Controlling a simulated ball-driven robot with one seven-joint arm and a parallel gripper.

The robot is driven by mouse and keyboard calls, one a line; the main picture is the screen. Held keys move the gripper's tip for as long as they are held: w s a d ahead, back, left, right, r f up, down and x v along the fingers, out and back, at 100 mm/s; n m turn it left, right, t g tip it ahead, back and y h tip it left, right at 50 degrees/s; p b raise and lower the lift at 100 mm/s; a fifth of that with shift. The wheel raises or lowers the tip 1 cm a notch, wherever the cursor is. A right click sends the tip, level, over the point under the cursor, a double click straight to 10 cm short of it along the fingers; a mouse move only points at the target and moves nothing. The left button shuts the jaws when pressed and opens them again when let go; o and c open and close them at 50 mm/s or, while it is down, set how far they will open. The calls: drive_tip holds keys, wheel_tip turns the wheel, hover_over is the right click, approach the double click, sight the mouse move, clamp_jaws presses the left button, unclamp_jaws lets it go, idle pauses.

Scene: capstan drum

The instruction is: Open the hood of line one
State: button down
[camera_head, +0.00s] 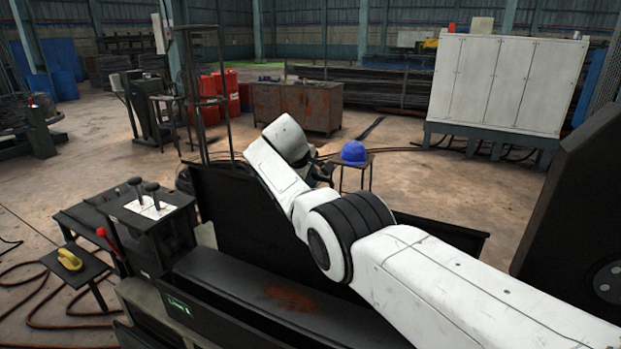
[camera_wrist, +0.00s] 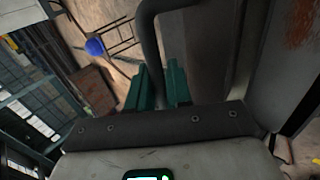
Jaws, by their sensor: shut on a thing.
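The hood of line one looks like the large black panel (camera_head: 235,225) in the middle of the head view, behind a long black machine body with a small green label (camera_head: 178,305). My white arm crosses in front of the panel and hides much of it. In the wrist view a dark curved handle bar (camera_wrist: 149,35) runs down between the teal fingers of my gripper (camera_wrist: 160,85). The gripper is shut on this bar. In the head view the fingers are mostly hidden behind my arm. How far the hood stands open cannot be told.
A lever console (camera_head: 150,205) and a small stand with a yellow object (camera_head: 70,259) are at the left. A blue hard hat (camera_head: 354,152) rests on a stool beyond the panel. A rusty cabinet (camera_head: 298,106) and white cabinets (camera_head: 507,82) stand behind. Open floor lies between.

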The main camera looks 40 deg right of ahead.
drive_tip(key=shift+f, duration=0.1)
drive_tip(key=c, duration=1.2)
unclamp_jaws()
drive_tip(key=shift+a, duration=0.1)
drive_tip(key=b+v, duration=0.2)
drive_tip(key=v, duration=0.8)
drive_tip(key=shift+s+a+r, duration=0.1)
drive_tip(key=shift+r, duration=0.3)
